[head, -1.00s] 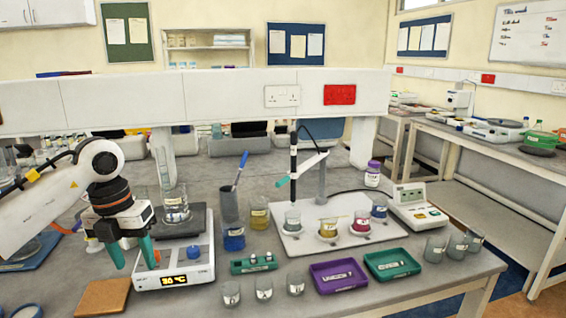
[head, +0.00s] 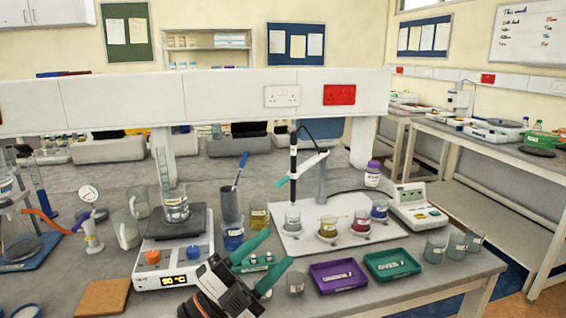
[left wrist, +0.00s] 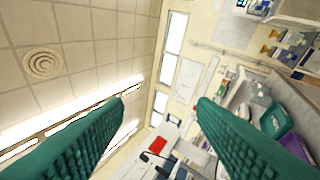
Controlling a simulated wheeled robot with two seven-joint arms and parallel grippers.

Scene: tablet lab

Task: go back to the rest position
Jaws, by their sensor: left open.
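My left gripper (head: 262,263) is at the bottom middle of the head view, above the front part of the bench. Its two green fingers are spread apart and point up and to the right, with nothing between them. In the left wrist view the fingers (left wrist: 160,125) are wide apart and empty, with ceiling, wall and bench side behind them. My right gripper does not show.
A hotplate (head: 166,257) with a beaker (head: 176,210) on it stands left of the gripper. A purple tray (head: 338,277) and a green tray (head: 392,265) lie to its right. A cork mat (head: 103,297) lies at the front left. A white stirrer board with several beakers stands behind.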

